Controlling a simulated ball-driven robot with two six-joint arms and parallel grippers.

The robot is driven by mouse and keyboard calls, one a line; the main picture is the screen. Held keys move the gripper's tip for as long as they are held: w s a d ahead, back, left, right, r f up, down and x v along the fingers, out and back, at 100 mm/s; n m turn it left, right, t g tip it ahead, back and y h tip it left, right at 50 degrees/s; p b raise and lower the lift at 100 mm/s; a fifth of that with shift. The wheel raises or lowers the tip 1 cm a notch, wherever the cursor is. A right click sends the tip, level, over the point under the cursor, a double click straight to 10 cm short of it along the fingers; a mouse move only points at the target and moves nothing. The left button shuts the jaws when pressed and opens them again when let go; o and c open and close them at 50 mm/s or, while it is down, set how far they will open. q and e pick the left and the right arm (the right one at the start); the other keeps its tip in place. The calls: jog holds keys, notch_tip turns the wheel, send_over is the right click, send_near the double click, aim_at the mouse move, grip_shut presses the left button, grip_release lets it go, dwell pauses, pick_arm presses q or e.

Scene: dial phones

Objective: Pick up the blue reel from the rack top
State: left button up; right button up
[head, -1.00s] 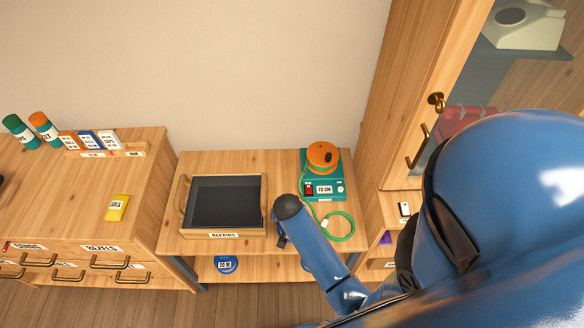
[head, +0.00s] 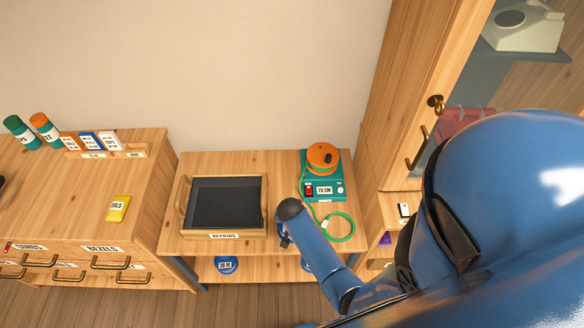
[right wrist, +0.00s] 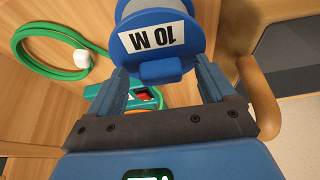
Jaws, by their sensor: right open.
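The blue reel (right wrist: 160,25) with a white "10 M" label shows large at the top of the right wrist view, its upper part cut off by the frame. A small blue tab (right wrist: 160,71) on its near side lies between the fingertips of my right gripper (right wrist: 162,76). The gripper is open, with a finger on each side of the tab and visible gaps. In the head view my right gripper (head: 284,238) is at the front of the rack top (head: 200,160), just right of the tray. There my own arm mostly hides the reel. My left gripper is not in view.
A wooden tray (head: 181,212) is close left of the gripper. A teal device (head: 310,192) with an orange reel (head: 322,157) and a green cable loop (head: 340,238) are to the right. A cabinet door (head: 400,110) stands at right.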

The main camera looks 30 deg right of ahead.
grip_shut()
dwell(0.3)
jog(key=shift+r, duration=0.15)
